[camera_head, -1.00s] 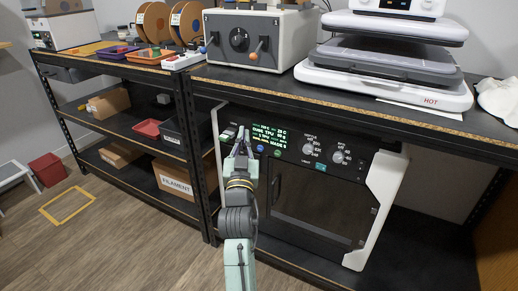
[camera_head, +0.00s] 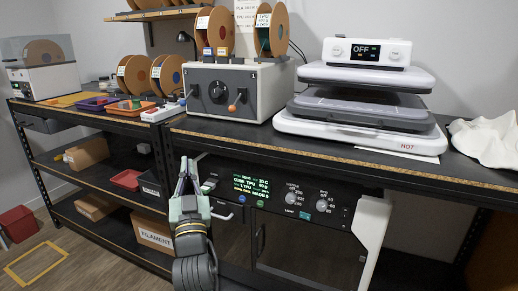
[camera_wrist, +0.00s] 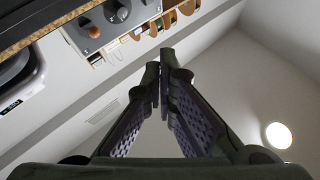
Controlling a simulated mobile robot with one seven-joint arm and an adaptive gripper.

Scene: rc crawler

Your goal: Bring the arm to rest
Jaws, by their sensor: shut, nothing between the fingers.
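My gripper (camera_head: 187,166) points upward in front of the bench, left of the control panel of the dark oven-like machine (camera_head: 300,199). It is shut and empty, with its fingertips together. In the wrist view my gripper's fingers (camera_wrist: 162,75) meet against the ceiling and wall. My wrist hides part of the machine's left side.
The bench (camera_head: 290,152) has a front edge just behind my gripper. On it stand a grey box with knobs (camera_head: 225,90) and a heat press (camera_head: 365,95) reading OFF. Shelves (camera_head: 105,190) with bins are at left. Open floor shows at lower left.

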